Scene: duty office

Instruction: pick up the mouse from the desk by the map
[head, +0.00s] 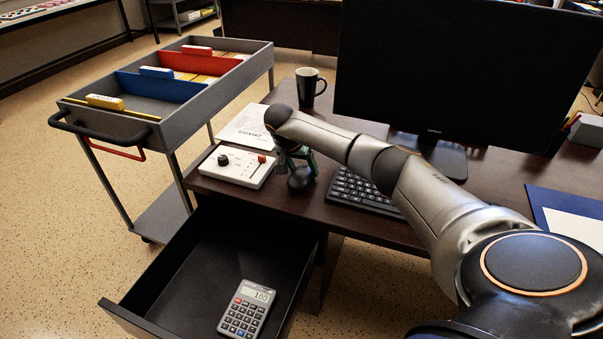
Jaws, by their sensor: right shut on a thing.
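A dark mouse (299,180) is on or just above the brown desk (316,215), between a white control box and the black keyboard. My right gripper (297,168) points down over the mouse and is shut on it. The fingers are small and partly hidden by the wrist, and I cannot tell whether the mouse touches the desk. My right arm reaches in from the lower right across the desk. My left gripper is not in view. No map is clearly seen.
The white control box (237,167) is close left of the mouse, the keyboard (365,193) close right. A mug (309,88) and monitor (465,75) stand behind. An open drawer (180,290) holding a calculator (247,309) juts out below. A file trolley (185,112) stands left.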

